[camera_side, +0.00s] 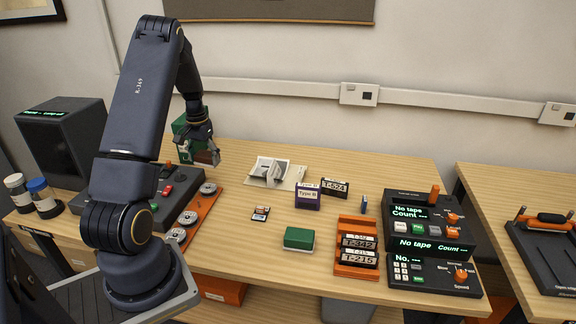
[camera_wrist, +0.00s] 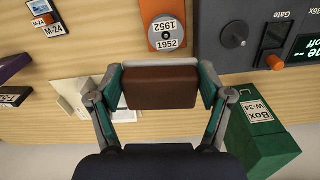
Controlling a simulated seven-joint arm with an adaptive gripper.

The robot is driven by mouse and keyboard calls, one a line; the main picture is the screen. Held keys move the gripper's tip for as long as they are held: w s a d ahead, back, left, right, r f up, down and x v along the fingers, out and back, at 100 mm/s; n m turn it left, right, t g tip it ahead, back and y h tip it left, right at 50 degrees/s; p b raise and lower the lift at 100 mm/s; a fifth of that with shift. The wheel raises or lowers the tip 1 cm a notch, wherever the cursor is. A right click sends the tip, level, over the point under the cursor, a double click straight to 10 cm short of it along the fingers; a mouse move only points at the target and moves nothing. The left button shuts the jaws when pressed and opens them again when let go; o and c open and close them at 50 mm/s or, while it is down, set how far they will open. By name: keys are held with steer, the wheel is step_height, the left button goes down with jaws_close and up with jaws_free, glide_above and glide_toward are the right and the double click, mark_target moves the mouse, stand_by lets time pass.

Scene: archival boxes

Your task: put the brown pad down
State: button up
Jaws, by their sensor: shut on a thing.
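The brown pad (camera_wrist: 160,92) is held between the two fingers of my gripper (camera_wrist: 160,84) in the wrist view. A grey strip shows along its far edge. The fingers, with green inner faces, press on its left and right sides. In the side view my gripper (camera_side: 205,153) hangs above the left-back part of the wooden table (camera_side: 235,185). The pad is small there, a brown patch (camera_side: 206,157) at the fingertips. I cannot tell its exact height above the table.
A green box marked W-34 (camera_wrist: 258,120) stands close to the right finger. An orange tray with discs (camera_side: 197,216) and a dark console (camera_side: 172,197) lie near my gripper. Bare wood lies between.

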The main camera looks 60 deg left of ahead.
steer(key=shift+s+d+r, duration=0.1)
steer(key=shift+s+r, duration=0.05)
steer(key=shift+s, duration=0.05)
steer(key=s+d+f+n, duration=0.2)
steer(key=s+d+f, duration=0.15)
steer(key=d, duration=0.35)
glide_above(215, 241)
steer(key=f, duration=0.2)
steer(key=shift+m, duration=0.3)
step_height(215, 241, down, 7)
steer(key=shift+f, duration=0.1)
steer(key=shift+f, duration=0.1)
steer(key=o, duration=1.1)
